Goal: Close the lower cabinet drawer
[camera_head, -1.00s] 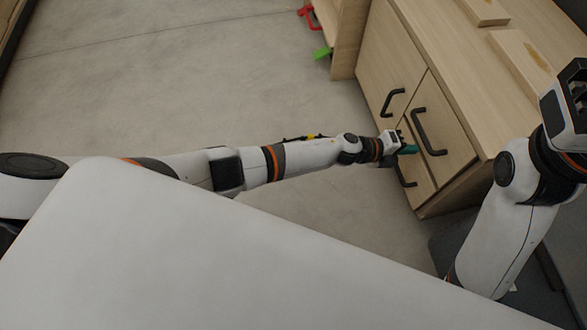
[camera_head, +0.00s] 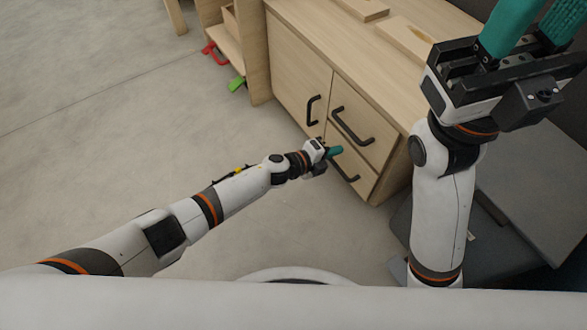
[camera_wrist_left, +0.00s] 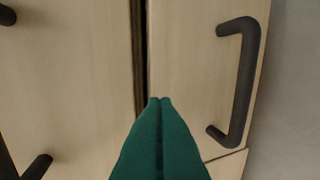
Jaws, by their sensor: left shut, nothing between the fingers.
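The lower drawer (camera_head: 366,181) is the bottom right front of the wooden cabinet, with a black bar handle (camera_head: 345,168). It looks nearly flush in the head view; how far it stands out is hard to tell. In the left wrist view, which is turned sideways, the lower drawer (camera_wrist_left: 190,70) with its handle is on the right, and a dark gap separates it from the upper drawer (camera_wrist_left: 75,90). My left gripper (camera_head: 340,150) is shut and empty, its teal fingertips (camera_wrist_left: 160,100) at the lower drawer's upper edge; contact cannot be told. My right gripper (camera_head: 535,28) is open, raised, away from the drawer.
The upper drawer's handle (camera_head: 350,126) is just above my left gripper. A cabinet door (camera_head: 297,75) with its own handle (camera_head: 314,110) is to the left. Wooden boards (camera_head: 415,38) lie on the countertop. Red (camera_head: 214,52) and green (camera_head: 237,84) items are by the shelf. The floor in front is clear.

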